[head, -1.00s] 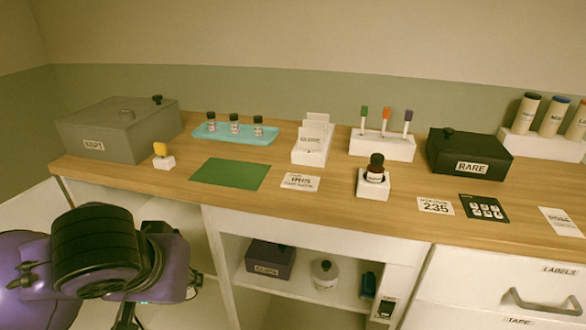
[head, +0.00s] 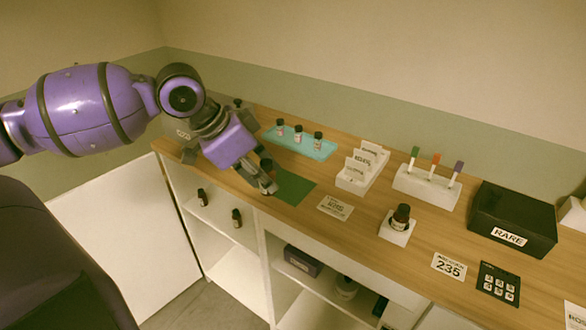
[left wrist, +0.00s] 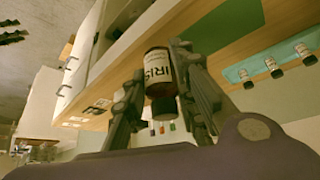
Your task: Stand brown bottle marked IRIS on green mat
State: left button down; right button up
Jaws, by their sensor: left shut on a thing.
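My left gripper (head: 265,183) is shut on the brown bottle (left wrist: 161,87), whose white label reads IRIS in the left wrist view. The bottle's dark cap points down in that picture, where the room shows upside down, so the bottle looks about upright. In the head view the gripper fingers mostly hide the bottle. The gripper is at the table's front edge, by the left side of the green mat (head: 297,188). The mat's visible part is bare, and it also shows in the left wrist view (left wrist: 230,28). I cannot tell the bottle's height above the table. My right gripper is not in view.
A turquoise tray (head: 327,153) with small bottles lies behind the mat. An IRIS card (head: 336,207) lies right of it, with a white card holder (head: 352,185) behind. Another brown bottle (head: 401,216) stands in a white block.

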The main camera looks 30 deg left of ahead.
aim_at(262, 160)
pick_arm(q)
jog(key=r, duration=0.2)
jog(key=shift+w+a+r, duration=0.1)
jog(key=shift+w+r, duration=0.15)
jog(key=shift+r, duration=0.1)
jog(key=shift+w+a+r, duration=0.1)
jog(key=shift+w+r, duration=0.05)
jog(key=shift+r, duration=0.05)
jog(key=w+a+f+b, duration=0.1)
jog(key=w+f, duration=0.2)
jog(key=w, duration=0.1)
jog(key=w+a+f+b, duration=0.2)
jog(key=w+f, duration=0.1)
jog(key=w, duration=0.1)
jog(key=w+a+f+b, duration=0.1)
jog(key=w+f, duration=0.2)
jog(key=shift+w+a+b, duration=0.35)
jog(key=shift+w+a, duration=0.05)
jog(key=shift+w+f, duration=0.25)
jog(key=shift+f, duration=0.05)
jog(key=f, duration=0.3)
jog(key=shift+w+a+f, duration=0.15)
jog(key=shift+w+f, duration=0.05)
jog(key=shift+f, duration=0.05)
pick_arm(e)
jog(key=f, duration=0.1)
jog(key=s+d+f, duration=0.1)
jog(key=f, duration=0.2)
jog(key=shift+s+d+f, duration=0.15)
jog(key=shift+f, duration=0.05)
